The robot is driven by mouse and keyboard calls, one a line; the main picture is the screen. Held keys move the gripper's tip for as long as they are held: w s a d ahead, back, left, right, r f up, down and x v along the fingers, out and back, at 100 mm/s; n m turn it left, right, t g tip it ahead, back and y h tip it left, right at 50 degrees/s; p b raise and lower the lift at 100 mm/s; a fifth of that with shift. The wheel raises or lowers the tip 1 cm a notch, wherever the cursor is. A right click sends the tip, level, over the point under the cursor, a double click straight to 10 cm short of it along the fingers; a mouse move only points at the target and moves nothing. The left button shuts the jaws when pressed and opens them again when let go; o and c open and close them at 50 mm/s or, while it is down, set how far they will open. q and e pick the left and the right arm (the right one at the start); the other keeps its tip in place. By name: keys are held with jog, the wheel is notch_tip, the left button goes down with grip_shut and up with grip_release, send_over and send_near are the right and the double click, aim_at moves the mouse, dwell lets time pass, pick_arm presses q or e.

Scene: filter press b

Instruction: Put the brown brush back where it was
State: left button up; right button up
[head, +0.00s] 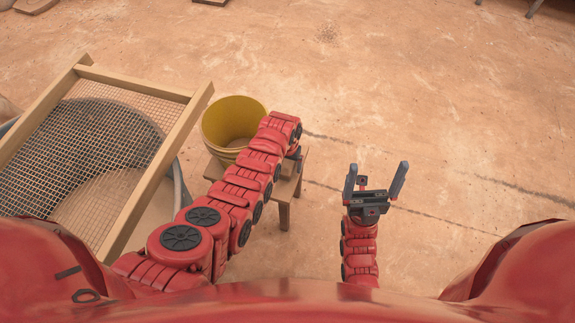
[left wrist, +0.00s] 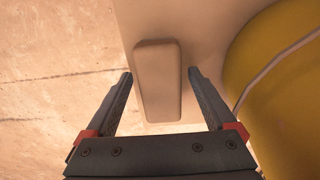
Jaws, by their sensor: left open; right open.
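A brown, rounded, oblong block, which looks like the brush (left wrist: 158,80), lies on a pale stool top in the left wrist view. Its bristles do not show. My left gripper (left wrist: 160,71) is open, with one finger on each side of the block in the picture and a gap at the right finger. I cannot tell whether the fingertips are level with it or above it. In the head view my left arm hides the block and most of that gripper. My right gripper (head: 376,178) is open and empty over the bare floor.
A yellow bucket (head: 215,120) stands on the small wooden stool (head: 283,192); its wall (left wrist: 250,62) is close to the right of my left gripper. A wood-framed mesh sieve (head: 190,118) is at the left.

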aim_at(287, 165)
pick_arm(q)
notch_tip(287, 165, up, 11)
jog(key=shift+s+p, duration=0.15)
jog(key=shift+p, duration=0.2)
jog(key=shift+a+r, duration=0.1)
dwell(0.5)
